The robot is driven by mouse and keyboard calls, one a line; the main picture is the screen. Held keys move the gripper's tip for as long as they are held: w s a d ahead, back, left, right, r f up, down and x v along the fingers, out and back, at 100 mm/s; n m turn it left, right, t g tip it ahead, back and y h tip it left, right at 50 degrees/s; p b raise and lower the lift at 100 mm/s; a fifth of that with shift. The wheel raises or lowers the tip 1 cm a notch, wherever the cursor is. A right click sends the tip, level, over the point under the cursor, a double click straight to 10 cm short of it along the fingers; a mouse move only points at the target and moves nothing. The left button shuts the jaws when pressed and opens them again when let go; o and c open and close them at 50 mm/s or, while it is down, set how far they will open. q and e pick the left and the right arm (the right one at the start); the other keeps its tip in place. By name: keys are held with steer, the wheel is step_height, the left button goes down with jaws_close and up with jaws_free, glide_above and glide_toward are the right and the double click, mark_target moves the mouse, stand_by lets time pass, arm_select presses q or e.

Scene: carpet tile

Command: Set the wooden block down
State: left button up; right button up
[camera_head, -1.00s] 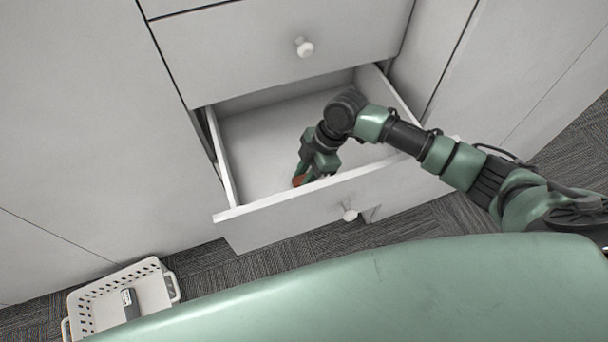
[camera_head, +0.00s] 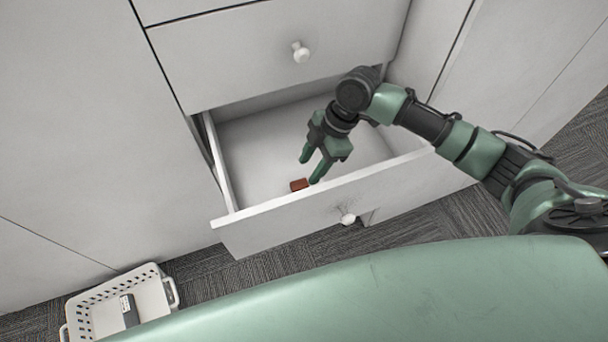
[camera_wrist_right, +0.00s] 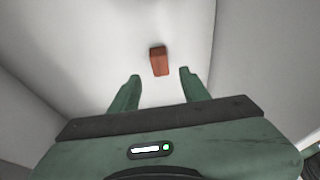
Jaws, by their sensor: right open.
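The wooden block (camera_head: 299,185) is small and reddish brown. It lies on the floor of the open drawer (camera_head: 262,150), close to the drawer's front panel. My right gripper (camera_head: 309,170) is open and empty, above the drawer and apart from the block. In the right wrist view the block (camera_wrist_right: 158,62) lies beyond and between the two spread green fingertips (camera_wrist_right: 160,76), with nothing between them. My left gripper is not in view.
The drawer's front panel has a white knob (camera_head: 347,218). A closed drawer with another knob (camera_head: 300,52) is above. A white perforated basket (camera_head: 88,305) holding a dark grey item (camera_head: 129,310) stands on the carpet at lower left. The rest of the drawer floor looks clear.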

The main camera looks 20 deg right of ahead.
steer(key=v, duration=0.5)
steer(key=shift+r, duration=0.25)
